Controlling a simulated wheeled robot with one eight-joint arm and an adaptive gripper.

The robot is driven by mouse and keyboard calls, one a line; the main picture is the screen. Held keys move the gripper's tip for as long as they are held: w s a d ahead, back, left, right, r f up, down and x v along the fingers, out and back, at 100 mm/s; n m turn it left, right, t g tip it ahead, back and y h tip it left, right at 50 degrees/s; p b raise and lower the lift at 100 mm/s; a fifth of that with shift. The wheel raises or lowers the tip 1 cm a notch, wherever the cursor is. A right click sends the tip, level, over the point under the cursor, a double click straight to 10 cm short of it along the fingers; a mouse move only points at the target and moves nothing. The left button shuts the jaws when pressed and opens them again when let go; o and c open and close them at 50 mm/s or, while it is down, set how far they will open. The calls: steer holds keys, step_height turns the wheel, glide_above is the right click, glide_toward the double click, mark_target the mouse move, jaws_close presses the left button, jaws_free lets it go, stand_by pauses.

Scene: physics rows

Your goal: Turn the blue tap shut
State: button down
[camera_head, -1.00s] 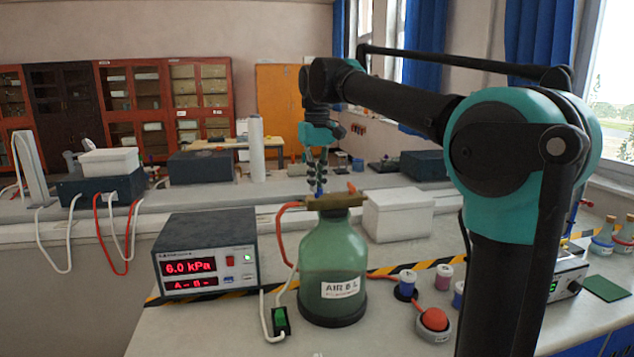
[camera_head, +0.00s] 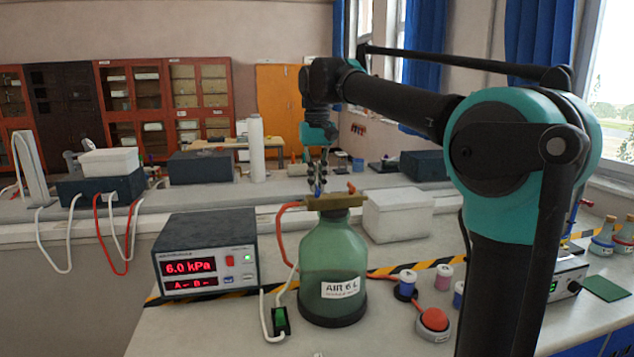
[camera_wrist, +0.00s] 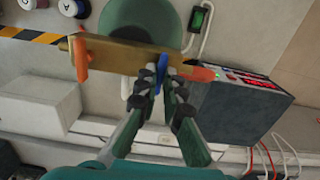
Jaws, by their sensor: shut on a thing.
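The blue tap (camera_wrist: 161,66) stands on a brass bar (camera_wrist: 115,52) across the top of a green glass jar (camera_head: 333,258). My gripper (camera_wrist: 161,78) is shut on the blue tap's handle, with one finger on each side. In the head view my gripper (camera_head: 319,182) points down at the brass bar above the jar, and the fingers hide much of the tap. The blue handle looks set across the bar in the wrist view; its exact angle is hard to tell.
An orange tap (camera_wrist: 80,58) sits at the bar's other end. An orange hose (camera_head: 283,222) leaves the bar toward a meter box (camera_head: 205,253) reading 6.0 kPa. A white box (camera_head: 398,215) stands behind the jar. A red button (camera_head: 434,320) and small pots are at right.

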steer(key=c, duration=1.7)
jaws_free()
steer(key=shift+r, duration=0.1)
step_height(320, 180, up, 12)
steer(key=shift+f, duration=0.1)
